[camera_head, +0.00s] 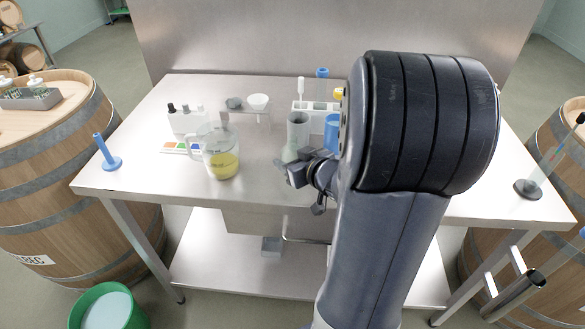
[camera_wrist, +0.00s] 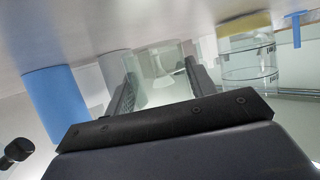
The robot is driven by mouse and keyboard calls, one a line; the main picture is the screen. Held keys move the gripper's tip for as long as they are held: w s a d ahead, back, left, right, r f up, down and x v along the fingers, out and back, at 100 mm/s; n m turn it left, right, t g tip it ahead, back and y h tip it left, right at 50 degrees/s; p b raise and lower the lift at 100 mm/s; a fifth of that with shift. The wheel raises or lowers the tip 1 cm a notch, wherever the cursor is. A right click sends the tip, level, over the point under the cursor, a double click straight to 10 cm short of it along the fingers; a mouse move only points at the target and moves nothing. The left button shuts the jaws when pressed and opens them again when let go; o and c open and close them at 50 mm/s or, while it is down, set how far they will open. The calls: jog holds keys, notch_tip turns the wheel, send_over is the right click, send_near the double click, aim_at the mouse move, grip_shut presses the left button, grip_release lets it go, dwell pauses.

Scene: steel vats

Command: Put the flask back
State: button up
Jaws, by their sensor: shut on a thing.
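The flask is clear, faintly greenish glass. In the wrist view the flask (camera_wrist: 158,78) sits between the two dark fingers of my gripper (camera_wrist: 162,88), which is shut on it. In the head view my gripper (camera_head: 297,171) is low over the middle of the steel table, right of the measuring jug. Only a pale part of the flask (camera_head: 290,153) shows there, just in front of the grey cylinder (camera_head: 298,126). My arm hides the table to its right. I cannot tell whether the flask touches the table top.
A jug with yellow liquid (camera_head: 222,160) stands left of my gripper. A blue cylinder (camera_head: 331,132) and a white rack (camera_head: 312,106) stand behind. A white bottle holder (camera_head: 186,121), a small stand with bowls (camera_head: 246,113) and a blue stand (camera_head: 107,155) are further left. The table's front left is clear.

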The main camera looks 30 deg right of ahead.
jog(key=shift+f, duration=0.65)
jog(key=shift+f, duration=0.1)
jog(key=shift+f, duration=0.15)
jog(key=o, duration=1.1)
jog(key=shift+o, duration=0.2)
